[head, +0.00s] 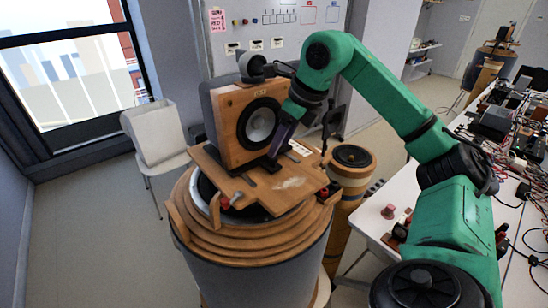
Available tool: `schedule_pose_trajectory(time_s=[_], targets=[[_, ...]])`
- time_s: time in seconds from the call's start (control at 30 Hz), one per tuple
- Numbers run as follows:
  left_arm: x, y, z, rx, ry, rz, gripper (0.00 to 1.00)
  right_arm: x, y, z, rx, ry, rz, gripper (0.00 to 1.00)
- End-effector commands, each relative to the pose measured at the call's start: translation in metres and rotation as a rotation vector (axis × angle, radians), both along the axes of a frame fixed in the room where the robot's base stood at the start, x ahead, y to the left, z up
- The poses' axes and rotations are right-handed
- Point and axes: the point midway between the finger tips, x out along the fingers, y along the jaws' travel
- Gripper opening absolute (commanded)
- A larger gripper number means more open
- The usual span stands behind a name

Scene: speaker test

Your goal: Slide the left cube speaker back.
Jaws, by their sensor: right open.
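A cube speaker (231,120) with a wooden front, grey sides and a round dark driver with a pale cone stands upright on a wooden board (293,186). The board lies on top of a round drum-like stand (255,265) with stepped wooden rings. My right gripper (275,150) comes in from the right on a green arm. It is open, with its fingers pointing down close to the right part of the speaker's front. I cannot tell whether it touches. It hides part of the speaker's right edge. My left gripper is not in view.
A small round unit (251,66) sits on or behind the speaker's top. A shorter wooden cylinder (351,166) stands right of the drum. A white chair (155,135) is at the left. A white table (405,185) with cables and electronics is at the right. Floor is clear at the left.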

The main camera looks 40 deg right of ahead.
Motion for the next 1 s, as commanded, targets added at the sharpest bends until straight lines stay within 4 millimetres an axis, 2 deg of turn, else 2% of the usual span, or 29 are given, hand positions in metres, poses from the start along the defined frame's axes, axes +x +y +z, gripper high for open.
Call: schedule_pose_trajectory(time_s=[0.03,0.2,0.47,0.5,0.63,1.0], targets=[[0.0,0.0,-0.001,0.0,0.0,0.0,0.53,0.003,0.001,-0.012,-0.001,0.005,0.0,0.55],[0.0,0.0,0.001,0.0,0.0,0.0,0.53,0.013,0.004,-0.033,0.001,0.0,0.0,0.55],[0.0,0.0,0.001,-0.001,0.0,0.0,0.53,0.015,0.005,-0.037,0.001,-0.002,0.001,0.55],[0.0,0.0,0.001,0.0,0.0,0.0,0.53,0.015,0.005,-0.037,0.001,-0.002,0.001,0.51],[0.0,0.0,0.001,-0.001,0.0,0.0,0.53,0.015,0.005,-0.037,0.001,-0.002,0.001,0.01],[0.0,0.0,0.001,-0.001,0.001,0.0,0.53,0.015,0.005,-0.036,0.001,-0.002,0.0,0.0]])
